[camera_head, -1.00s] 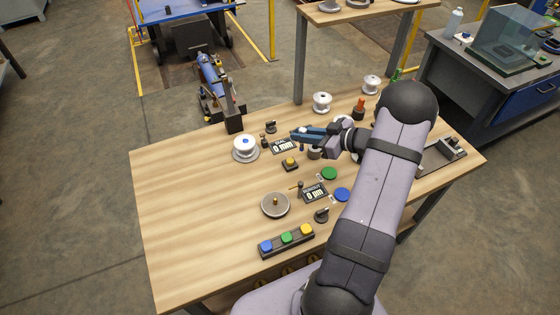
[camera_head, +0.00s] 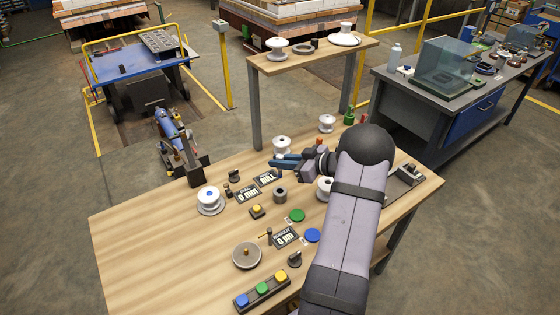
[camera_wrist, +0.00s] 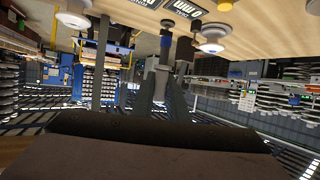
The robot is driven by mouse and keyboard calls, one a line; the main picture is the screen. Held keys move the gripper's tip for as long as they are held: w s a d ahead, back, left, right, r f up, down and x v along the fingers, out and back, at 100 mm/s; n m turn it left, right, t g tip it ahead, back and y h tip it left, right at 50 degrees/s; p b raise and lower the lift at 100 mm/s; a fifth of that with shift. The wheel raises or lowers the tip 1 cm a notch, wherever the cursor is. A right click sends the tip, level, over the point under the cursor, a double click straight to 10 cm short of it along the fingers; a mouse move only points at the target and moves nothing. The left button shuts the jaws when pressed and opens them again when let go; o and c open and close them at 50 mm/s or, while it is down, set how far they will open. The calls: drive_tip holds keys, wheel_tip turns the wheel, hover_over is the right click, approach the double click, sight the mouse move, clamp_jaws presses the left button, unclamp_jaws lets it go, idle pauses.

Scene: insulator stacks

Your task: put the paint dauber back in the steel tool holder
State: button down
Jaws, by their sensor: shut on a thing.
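My gripper (camera_head: 277,163) is over the back middle of the table, its blue-grey fingers pointing left. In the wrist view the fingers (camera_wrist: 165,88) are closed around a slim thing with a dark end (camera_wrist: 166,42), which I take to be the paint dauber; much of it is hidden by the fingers. It cannot be made out clearly in the head view. The steel tool holder (camera_head: 280,193) appears to be the short grey cylinder with a dark opening, upright on the table, in front of and apart from my gripper.
Two readout plates, one marked NULL (camera_head: 268,178) and one DIAL (camera_head: 244,195), lie left of the holder. White insulators (camera_head: 209,198) stand around. The table's left side (camera_head: 150,240) is clear.

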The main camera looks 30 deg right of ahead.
sight(281, 174)
drive_tip(key=shift+r, duration=0.1)
drive_tip(key=shift+f+b, duration=1.6)
drive_tip(key=shift+f, duration=1.4)
drive_tip(key=shift+p, duration=0.7)
drive_tip(key=shift+f+b, duration=1.6)
drive_tip(key=shift+f, duration=1)
drive_tip(key=c, duration=1.7)
unclamp_jaws()
drive_tip(key=shift+o, duration=0.2)
drive_tip(key=b+v, duration=0.1)
drive_tip(key=v, duration=0.6)
drive_tip(key=shift+s+b, duration=0.15)
drive_tip(key=shift+b, duration=0.15)
